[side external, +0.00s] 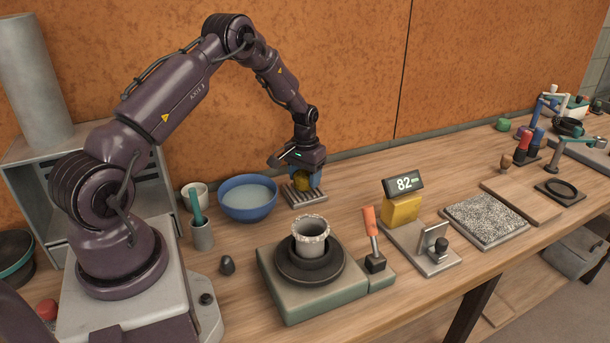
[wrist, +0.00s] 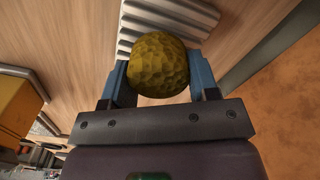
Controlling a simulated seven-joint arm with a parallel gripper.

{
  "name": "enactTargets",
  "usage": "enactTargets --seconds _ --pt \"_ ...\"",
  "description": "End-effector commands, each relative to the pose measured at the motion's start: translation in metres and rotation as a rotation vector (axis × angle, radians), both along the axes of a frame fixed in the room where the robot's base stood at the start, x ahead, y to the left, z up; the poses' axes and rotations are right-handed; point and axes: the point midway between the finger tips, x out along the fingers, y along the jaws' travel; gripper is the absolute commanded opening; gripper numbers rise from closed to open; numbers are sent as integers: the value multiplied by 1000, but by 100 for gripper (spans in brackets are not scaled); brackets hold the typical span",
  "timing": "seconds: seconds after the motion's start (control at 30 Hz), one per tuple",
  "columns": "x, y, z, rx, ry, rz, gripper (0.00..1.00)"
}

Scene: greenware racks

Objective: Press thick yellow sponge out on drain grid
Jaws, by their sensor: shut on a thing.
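The thick yellow sponge (wrist: 158,66) is a rounded, dimpled, dark yellow lump between the two blue fingers of my gripper (wrist: 158,75) in the wrist view. The fingers touch it on both sides. In the side view my gripper (side external: 306,178) points down over the drain grid (side external: 305,196), with the sponge (side external: 302,182) partly hidden between the fingers. The grid is a small slatted metal plate, and its pale slats (wrist: 168,18) show beyond the sponge in the wrist view. I cannot tell whether the sponge touches the grid.
A blue bowl of water (side external: 248,198) stands just left of the grid. A wheel with a grey pot (side external: 310,236) is in front. A tool cup (side external: 202,235) and white cup (side external: 196,195) stand left. A gauge reading 82 (side external: 403,184) is right. The wall (side external: 350,75) is close behind.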

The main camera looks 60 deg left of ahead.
Motion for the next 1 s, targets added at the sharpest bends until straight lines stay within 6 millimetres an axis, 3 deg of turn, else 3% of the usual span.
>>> enactTargets --seconds 1.0 --pt "0 0 -10 1 -1 0 36"
